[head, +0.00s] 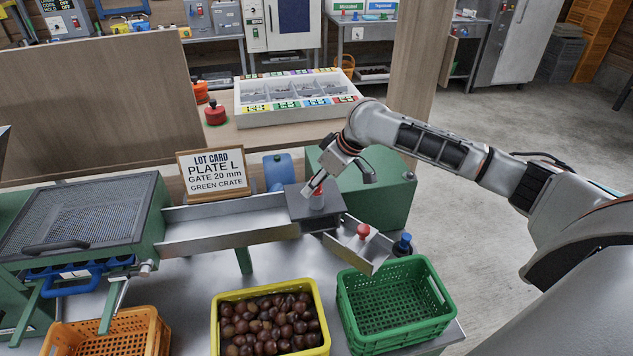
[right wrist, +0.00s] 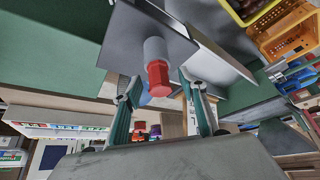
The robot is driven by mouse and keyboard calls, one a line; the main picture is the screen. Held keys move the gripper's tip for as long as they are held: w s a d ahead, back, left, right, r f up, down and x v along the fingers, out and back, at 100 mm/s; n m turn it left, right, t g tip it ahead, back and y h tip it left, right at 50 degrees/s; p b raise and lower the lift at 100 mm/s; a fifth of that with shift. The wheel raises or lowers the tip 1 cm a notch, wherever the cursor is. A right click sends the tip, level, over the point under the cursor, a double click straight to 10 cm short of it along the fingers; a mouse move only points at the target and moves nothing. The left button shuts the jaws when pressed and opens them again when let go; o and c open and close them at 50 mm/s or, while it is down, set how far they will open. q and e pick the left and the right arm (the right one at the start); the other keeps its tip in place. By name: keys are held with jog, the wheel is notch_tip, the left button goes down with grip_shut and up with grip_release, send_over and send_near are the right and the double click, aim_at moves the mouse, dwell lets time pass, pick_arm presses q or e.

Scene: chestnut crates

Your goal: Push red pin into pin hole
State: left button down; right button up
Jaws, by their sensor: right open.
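The red pin (head: 318,204) stands upright on the dark grey gate box (head: 297,203) at the end of the metal chute, partly covered by my gripper. In the right wrist view its red head (right wrist: 158,78) sits on a grey collar that rises from the grey plate. The pin hole is hidden. My right gripper (right wrist: 162,88) is open, with a finger on either side of the red head; I cannot tell whether they touch it. It also shows in the head view (head: 314,187), reaching down over the box. My left gripper is not in view.
An empty green crate (head: 395,345), a yellow crate (head: 270,291) of chestnuts and an orange crate (head: 105,330) line the front. A lot card (head: 216,174) stands behind the chute.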

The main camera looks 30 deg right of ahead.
jog(key=v, duration=1.2)
dwell(0.3)
